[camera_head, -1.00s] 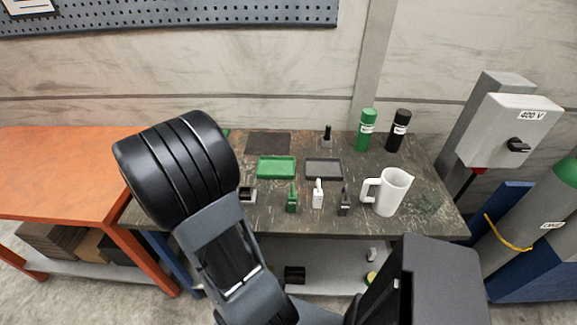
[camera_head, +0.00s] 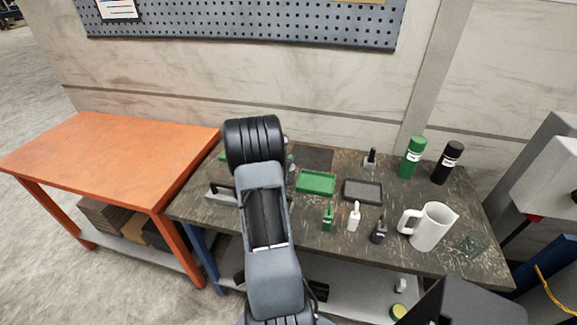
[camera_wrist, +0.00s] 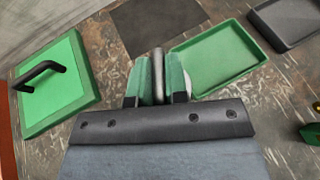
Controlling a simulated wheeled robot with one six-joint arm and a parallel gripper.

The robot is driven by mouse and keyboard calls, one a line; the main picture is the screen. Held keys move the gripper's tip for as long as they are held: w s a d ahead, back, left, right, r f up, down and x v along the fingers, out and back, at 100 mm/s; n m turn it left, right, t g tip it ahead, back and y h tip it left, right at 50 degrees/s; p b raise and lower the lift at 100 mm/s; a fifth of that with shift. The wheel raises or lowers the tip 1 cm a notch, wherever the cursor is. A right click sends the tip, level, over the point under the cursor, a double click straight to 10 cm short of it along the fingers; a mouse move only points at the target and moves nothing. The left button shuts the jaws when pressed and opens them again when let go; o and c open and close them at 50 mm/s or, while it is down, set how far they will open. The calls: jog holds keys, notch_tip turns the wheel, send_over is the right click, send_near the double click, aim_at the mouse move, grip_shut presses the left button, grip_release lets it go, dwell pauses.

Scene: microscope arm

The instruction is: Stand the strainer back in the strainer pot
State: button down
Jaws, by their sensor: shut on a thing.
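In the wrist view, my gripper (camera_wrist: 159,82) is shut with its green fingers on either side of a slim grey upright piece (camera_wrist: 158,68), which I take to be the strainer. Its lower part is hidden by the gripper. A bit of something white and rounded shows behind the right finger; I cannot tell whether it belongs to the held thing. In the head view, my arm covers most of the gripper and the held thing. I cannot make out the strainer pot for certain in either view.
The bench (camera_head: 420,262) holds a green tray (camera_head: 316,182), a dark grey tray (camera_head: 363,191), small bottles, a white jug (camera_head: 428,227) and two cans at the back right. A green plate with a black handle (camera_wrist: 62,85) lies left of the gripper. A dark mat (camera_wrist: 155,22) lies beyond.

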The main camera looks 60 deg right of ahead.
jog(key=shift+d+f, duration=0.25)
jog(key=shift+f, duration=0.05)
jog(key=f, duration=0.2)
jog(key=p, duration=0.1)
jog(key=shift+d+f, duration=0.25)
jog(key=shift+f, duration=0.5)
jog(key=shift+f, duration=0.15)
jog(key=c, duration=1.1)
grip_release()
